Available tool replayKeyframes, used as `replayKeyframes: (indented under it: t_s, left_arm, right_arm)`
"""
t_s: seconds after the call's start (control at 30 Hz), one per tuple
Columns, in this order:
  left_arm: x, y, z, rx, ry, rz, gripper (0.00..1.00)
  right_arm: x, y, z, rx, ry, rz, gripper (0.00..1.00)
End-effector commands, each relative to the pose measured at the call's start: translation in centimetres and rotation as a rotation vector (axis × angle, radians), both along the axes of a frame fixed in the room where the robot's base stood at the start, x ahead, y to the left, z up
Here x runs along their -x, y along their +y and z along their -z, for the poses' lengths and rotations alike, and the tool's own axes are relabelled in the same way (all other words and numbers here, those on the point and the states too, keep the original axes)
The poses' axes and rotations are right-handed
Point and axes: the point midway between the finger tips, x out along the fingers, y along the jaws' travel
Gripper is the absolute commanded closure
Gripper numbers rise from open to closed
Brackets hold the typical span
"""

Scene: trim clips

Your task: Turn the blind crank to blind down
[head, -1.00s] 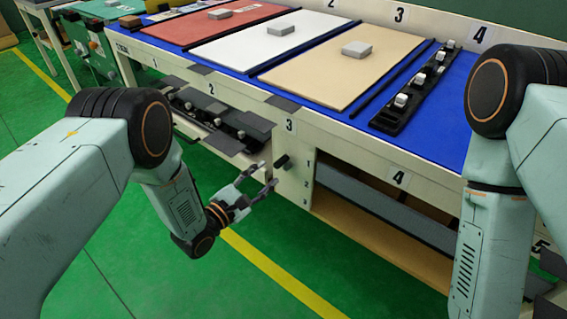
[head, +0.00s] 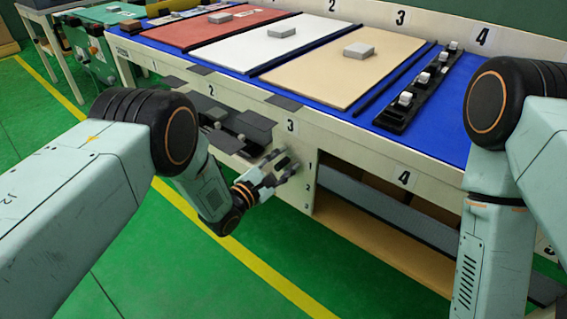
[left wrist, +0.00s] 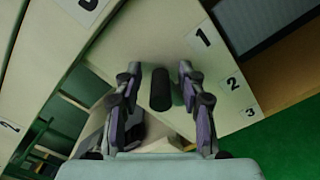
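The black crank knob (head: 282,163) stands out from the cream front panel of the bench, beside the number column 1, 2, 3. My left gripper (head: 281,165) is at this knob in the head view. In the left wrist view the knob (left wrist: 160,89) lies between the two fingers of the left gripper (left wrist: 159,78). A gap shows on each side, so the gripper is open and not clamped on it. The rest of the crank is hidden behind the knob. My right gripper is out of view; only my right arm shows.
The blue-topped bench (head: 452,150) holds coloured panels with grey blocks and a black rail (head: 419,90) with white clips. Dark flaps (head: 284,102) stick out from its front edge. An open bay (head: 375,215) lies right of the crank. The green floor in front is clear.

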Motion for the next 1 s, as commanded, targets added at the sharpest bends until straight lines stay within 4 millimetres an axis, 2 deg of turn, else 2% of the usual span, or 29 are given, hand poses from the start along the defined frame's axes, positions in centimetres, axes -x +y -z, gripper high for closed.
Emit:
replayKeyframes:
  t_s: [0.07, 0.43, 1.0]
  left_arm:
    - [0.01, 0.02, 0.01, 0.0, 0.0, 0.0, 0.68]
    - [-0.03, 0.09, -0.01, 0.0, -0.001, -0.002, 1.0]
    - [-0.11, 0.2, -0.09, -0.007, -0.008, -0.006, 1.0]
  right_arm:
    - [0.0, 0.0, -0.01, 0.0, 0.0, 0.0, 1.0]
    - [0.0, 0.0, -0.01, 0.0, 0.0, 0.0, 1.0]
    - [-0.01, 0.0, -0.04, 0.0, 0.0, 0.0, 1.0]
